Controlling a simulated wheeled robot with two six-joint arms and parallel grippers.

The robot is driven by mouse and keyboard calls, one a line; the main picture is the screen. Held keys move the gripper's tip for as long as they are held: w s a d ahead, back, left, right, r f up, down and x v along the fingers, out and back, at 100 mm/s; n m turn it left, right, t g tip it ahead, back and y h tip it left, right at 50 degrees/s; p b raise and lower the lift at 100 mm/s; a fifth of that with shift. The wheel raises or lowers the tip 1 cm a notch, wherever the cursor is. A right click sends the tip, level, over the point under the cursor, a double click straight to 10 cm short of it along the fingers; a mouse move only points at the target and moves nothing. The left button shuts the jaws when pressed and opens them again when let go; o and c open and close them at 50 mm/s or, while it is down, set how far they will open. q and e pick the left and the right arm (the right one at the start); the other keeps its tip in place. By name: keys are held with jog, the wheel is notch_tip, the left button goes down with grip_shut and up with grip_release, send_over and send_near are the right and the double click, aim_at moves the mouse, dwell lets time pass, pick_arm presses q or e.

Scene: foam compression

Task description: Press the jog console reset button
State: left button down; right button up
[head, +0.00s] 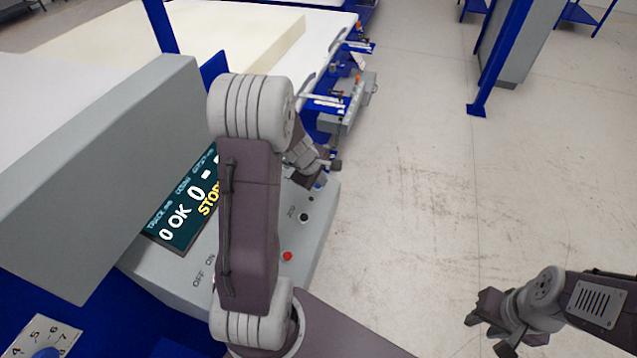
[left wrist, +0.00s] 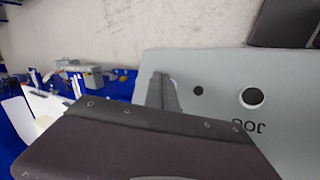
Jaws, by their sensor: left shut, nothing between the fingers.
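The grey jog console (head: 180,283) has a sloped top with a dark display (head: 178,222) reading "0 OK 0" and "STOP", partly hidden by my left arm. On its right side sit a black round button (head: 304,217) by a small label and a red button (head: 287,256). No reset label is readable. The left wrist view shows a dark round button (left wrist: 252,97) above an upside-down "JOG" and a smaller dark button (left wrist: 198,90). My left gripper (head: 322,174) is shut and empty over the console's far end, its fingers (left wrist: 160,92) beside the smaller button. My right gripper (head: 486,330) looks open and empty, over the floor.
A grey housing (head: 95,150) rises left of the console. A large pale foam block (head: 190,42) lies on a white bed behind. Blue posts (head: 495,60) and grey cabinets stand at the back right. The floor (head: 415,200) to the right is clear.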

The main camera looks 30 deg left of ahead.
pick_arm(q)
jog(key=d+r+p, duration=0.3)
jog(key=r+p, duration=0.2)
jog(key=shift+w, duration=0.35)
dwell(0.4)
dwell(0.3)
